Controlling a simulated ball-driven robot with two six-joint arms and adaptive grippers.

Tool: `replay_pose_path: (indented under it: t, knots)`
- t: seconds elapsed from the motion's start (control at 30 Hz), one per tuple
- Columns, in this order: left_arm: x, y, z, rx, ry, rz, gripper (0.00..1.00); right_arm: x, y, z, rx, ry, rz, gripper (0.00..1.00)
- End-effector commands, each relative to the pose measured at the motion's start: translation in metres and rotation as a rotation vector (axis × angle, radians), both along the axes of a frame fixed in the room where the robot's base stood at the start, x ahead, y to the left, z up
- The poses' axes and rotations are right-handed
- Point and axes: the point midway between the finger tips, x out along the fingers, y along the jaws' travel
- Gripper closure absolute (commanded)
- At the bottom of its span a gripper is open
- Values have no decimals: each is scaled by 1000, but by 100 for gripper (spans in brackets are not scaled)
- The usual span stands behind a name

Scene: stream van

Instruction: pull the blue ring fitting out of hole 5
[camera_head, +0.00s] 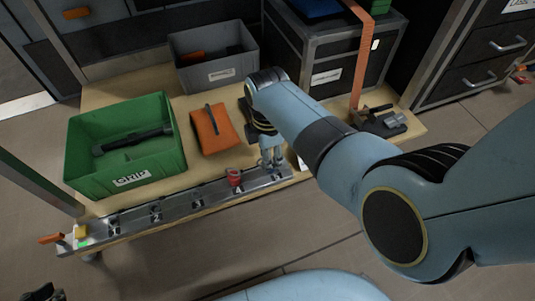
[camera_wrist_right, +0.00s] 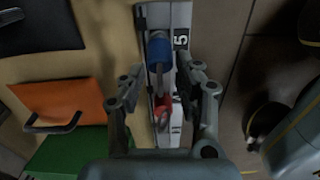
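The blue ring fitting (camera_wrist_right: 159,50) stands at the "5" label on the metal rail in the right wrist view. In the head view I cannot make it out behind my right gripper. The rail (camera_head: 193,206) runs along the table's front edge. In the head view my right gripper (camera_head: 271,160) is at the rail's right end. A dark shape at the lower left edge may be my left gripper (camera_head: 42,293), mostly cut off.
A red ring fitting (camera_head: 234,178) sits on the rail close beside the right gripper. A green bin (camera_head: 126,178), a grey bin (camera_head: 214,76) and an orange item with a dark handle (camera_head: 212,136) stand behind the rail. A black case (camera_head: 330,70) is at the back right.

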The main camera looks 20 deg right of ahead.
Motion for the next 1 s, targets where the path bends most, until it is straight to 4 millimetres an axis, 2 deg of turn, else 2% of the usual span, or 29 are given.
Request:
replay_pose_path:
  t: [0.07, 0.3, 0.53, 1.0]
  knots:
    - [0, 0, 0, 0, 0, 0, 100, 0, 0, 0, 0, 0, 0, 70]
    - [0, 0, 0, 0, 1, 0, 100, 0, 0, 0, 0, 0, 0, 100]
    - [0, 0, 0, 0, 2, 0, 100, 0, 0, 0, 0, 0, 0, 98]
    - [1, 0, 1, 0, -1, 0, 100, 0, 0, 0, 0, 0, 0, 100]
